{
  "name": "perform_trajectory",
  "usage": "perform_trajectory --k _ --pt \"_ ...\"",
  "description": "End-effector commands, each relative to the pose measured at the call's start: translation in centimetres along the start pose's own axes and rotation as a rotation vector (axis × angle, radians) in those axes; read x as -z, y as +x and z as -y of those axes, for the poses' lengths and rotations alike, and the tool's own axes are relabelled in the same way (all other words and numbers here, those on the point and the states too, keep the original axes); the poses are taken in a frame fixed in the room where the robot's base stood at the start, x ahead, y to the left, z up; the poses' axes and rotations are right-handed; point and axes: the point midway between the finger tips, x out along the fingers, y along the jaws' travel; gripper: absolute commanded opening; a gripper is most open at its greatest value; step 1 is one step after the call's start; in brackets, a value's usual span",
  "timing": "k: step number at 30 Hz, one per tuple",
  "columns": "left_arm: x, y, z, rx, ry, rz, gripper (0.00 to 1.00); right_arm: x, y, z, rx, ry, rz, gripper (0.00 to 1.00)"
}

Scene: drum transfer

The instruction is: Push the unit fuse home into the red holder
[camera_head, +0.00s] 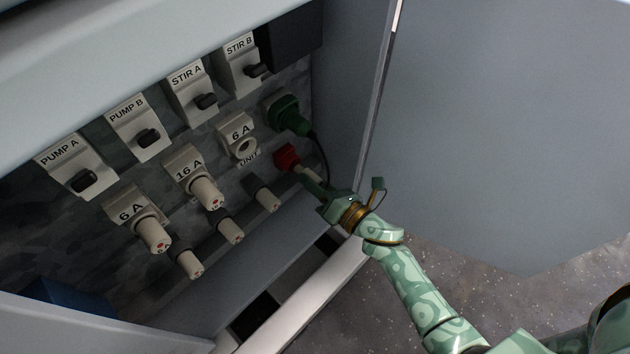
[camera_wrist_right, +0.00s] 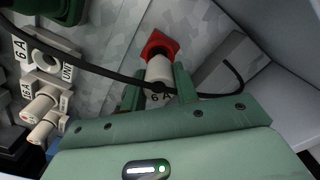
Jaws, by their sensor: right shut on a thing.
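The red holder (camera_head: 286,157) sits on the panel at the right of the lower row, and it shows at the top of the right wrist view (camera_wrist_right: 157,44). My right gripper (camera_head: 313,181) is shut on the white unit fuse (camera_wrist_right: 160,70), marked "6 A". The fuse's far end meets the red holder's mouth, in line with it. How deep it sits is hidden. Much of its body shows outside the holder between the fingers. My left gripper is not in view.
A black cable (camera_wrist_right: 110,76) from the green plug (camera_head: 288,114) crosses close to the fuse and fingers. The empty "6 A UNIT" socket (camera_head: 240,146) is left of the holder. Several other fuses (camera_head: 207,193) stick out further left. The open cabinet door (camera_head: 480,120) stands at the right.

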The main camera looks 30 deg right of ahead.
Motion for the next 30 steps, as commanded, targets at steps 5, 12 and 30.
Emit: perform_trajectory --k 5,12,30 --pt "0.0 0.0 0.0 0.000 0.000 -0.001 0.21 0.0 0.4 0.0 -0.001 0.000 0.001 0.00" --pt "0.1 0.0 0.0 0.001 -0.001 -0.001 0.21 0.0 0.9 0.0 0.000 0.000 0.001 0.00" --pt "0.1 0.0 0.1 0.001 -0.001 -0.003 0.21 0.0 2.1 0.0 -0.001 0.001 0.001 0.00"
